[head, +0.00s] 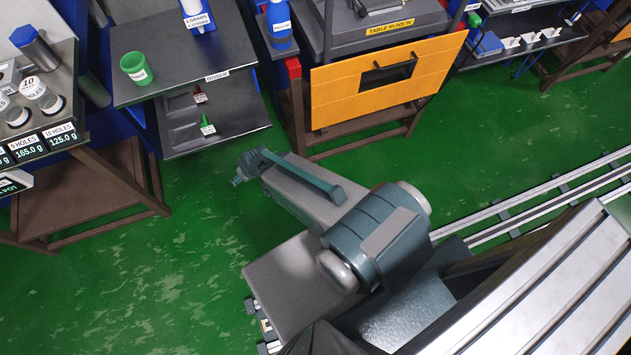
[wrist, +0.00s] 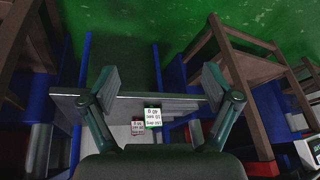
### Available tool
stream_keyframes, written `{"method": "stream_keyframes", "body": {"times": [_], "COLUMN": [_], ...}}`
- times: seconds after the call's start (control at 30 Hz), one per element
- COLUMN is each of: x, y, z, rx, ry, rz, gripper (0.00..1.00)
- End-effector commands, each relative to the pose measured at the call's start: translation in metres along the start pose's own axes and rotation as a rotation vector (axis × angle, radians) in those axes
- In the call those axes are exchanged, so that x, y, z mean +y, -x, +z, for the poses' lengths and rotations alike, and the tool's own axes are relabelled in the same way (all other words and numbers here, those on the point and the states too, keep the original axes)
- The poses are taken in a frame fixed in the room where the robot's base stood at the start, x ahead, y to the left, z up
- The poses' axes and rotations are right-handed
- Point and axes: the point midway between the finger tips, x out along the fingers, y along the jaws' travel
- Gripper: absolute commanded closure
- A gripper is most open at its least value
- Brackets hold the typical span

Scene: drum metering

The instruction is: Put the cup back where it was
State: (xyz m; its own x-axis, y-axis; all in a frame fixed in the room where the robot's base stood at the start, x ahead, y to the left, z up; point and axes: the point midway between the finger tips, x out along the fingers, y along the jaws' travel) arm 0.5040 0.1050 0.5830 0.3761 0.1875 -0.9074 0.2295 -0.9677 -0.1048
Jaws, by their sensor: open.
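A green cup (head: 136,68) with a white label stands upright on the dark bench top (head: 180,45) at the upper left of the head view. The cup does not show in the wrist view. My gripper (wrist: 160,82) is open, with nothing between its spread fingers. In the head view the end of my arm is over the green floor, in front of the bench and to the lower right of the cup, well apart from it.
A weighing table with jars (head: 47,97) is at left. A cabinet with an orange front (head: 345,85) is right of the bench. The floor between is clear.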

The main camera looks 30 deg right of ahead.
Motion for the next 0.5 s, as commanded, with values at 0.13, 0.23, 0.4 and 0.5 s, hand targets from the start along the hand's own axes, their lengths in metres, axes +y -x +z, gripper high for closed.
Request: {"method": "stream_keyframes", "body": {"times": [0.13,0.23,0.4,0.5], "x": [0.026,0.035,0.041,0.042], "y": [0.003,0.021,0.056,0.068], "z": [0.135,0.206,0.280,0.297], "rx": [-0.402,-0.635,-0.903,-0.976], "ry": [-0.098,-0.159,-0.230,-0.249], "rz": [0.020,0.040,0.075,0.086], "gripper": [0.12,0.12,0.12,0.12]}}
